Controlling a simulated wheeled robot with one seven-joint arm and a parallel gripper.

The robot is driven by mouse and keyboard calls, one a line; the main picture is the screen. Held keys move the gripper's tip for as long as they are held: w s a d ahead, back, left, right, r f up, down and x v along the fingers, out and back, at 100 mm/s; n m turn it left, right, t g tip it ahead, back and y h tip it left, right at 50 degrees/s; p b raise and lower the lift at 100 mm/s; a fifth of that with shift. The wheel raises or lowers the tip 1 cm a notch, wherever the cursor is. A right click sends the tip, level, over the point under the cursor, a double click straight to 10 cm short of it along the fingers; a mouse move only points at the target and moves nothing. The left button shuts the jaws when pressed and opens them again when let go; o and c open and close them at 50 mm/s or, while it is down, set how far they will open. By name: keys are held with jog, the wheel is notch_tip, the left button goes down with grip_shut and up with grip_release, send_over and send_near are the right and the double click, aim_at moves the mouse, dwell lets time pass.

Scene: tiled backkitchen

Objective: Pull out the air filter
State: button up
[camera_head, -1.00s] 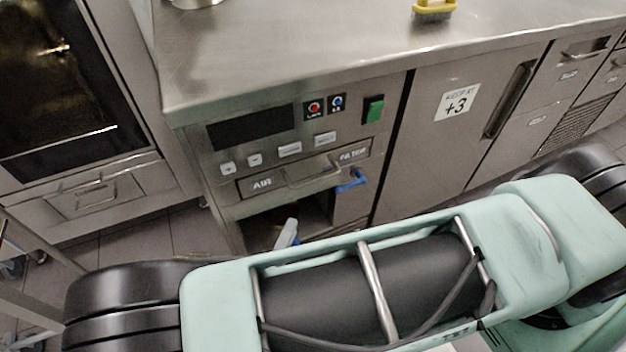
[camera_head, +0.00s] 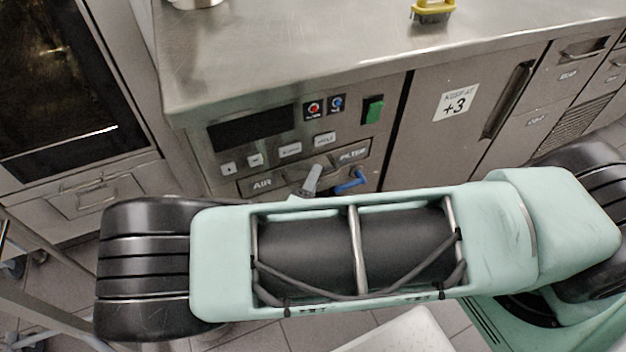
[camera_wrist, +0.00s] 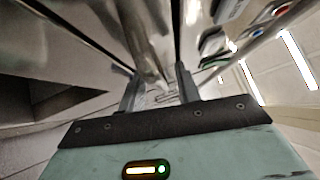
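The air filter (camera_head: 262,183) is a flat steel front set low in the steel unit, labelled AIR on its left and FILTER on its right, with a bar handle between. It looks closed. In the head view one grey finger of my gripper (camera_head: 311,181) shows in front of the handle area and covers part of it. My arm hides the rest of the gripper. In the wrist view my gripper (camera_wrist: 159,84) has its two fingers apart, pointing at blurred steel surfaces. I cannot tell whether the handle lies between them or touches them.
A blue lever (camera_head: 352,181) sticks out just right of the filter handle. Above are a dark display (camera_head: 252,128), buttons and a green switch (camera_head: 373,109). An oven (camera_head: 65,90) stands at left. A yellow brush (camera_head: 433,12) lies on the steel counter (camera_head: 300,50).

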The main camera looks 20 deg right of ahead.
grip_shut()
jog(key=shift+s, duration=0.15)
jog(key=s+p, duration=0.3)
jog(key=s, duration=2.4)
grip_release()
